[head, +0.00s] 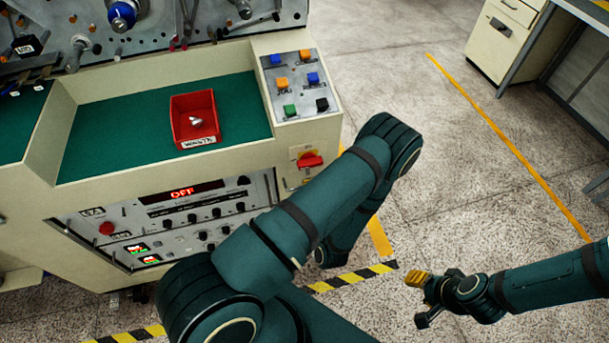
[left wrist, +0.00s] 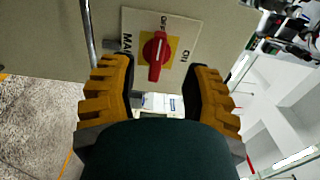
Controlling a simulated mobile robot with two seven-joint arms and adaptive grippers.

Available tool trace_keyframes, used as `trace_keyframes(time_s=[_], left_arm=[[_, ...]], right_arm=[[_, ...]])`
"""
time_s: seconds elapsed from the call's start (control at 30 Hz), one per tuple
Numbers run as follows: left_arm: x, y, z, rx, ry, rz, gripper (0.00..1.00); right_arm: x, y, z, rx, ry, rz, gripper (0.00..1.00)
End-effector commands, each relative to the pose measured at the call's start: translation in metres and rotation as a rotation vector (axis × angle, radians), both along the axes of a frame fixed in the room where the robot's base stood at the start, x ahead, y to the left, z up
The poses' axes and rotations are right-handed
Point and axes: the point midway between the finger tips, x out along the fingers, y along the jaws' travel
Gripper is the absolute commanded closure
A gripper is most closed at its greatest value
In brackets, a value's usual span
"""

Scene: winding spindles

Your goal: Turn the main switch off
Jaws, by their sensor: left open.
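The main switch is a red rotary knob (left wrist: 155,54) on a yellow and white plate marked MAIN, OFF and ON. Its handle lies upright in the left wrist view, one end towards the word OFF. In the head view the red switch (head: 310,160) sits on the cream cabinet's right front, its handle roughly level. My left gripper (left wrist: 160,70) is open, with a yellow finger on either side of the knob and gaps to both; contact is not visible. In the head view my arm hides this gripper. My right gripper (head: 432,296) hangs over the floor, far from the switch.
A red bin (head: 194,121) with small metal parts stands on the cabinet's green top. A button panel (head: 296,84) is above the switch. A front control panel (head: 165,222) has a display reading OFF. The floor to the right is clear up to a desk (head: 505,35).

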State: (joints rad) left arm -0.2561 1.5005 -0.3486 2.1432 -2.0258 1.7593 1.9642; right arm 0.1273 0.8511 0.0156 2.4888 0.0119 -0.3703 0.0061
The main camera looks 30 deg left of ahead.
Motion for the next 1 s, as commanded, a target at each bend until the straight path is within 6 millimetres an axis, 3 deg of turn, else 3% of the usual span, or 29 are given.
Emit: trace_keyframes(time_s=[0.13, 0.37, 0.87, 1.0], left_arm=[[-0.013, -0.015, -0.001, 0.0, 0.001, -0.001, 0.52], [-0.019, -0.022, 0.0, 0.002, -0.001, 0.0, 0.52], [-0.02, -0.021, 0.0, 0.001, 0.004, 0.007, 0.52], [-0.037, -0.006, -0.005, 0.0, 0.104, 0.131, 0.52]], right_arm=[[0.0, 0.0, 0.0, 0.0, 0.0, 0.0, 0.53], [0.0, 0.0, 0.0, 0.0, 0.0, 0.0, 0.53], [0.0, 0.0, 0.0, 0.0, 0.0, 0.0, 0.53], [0.0, 0.0, 0.0, 0.0, 0.0, 0.0, 0.53]])
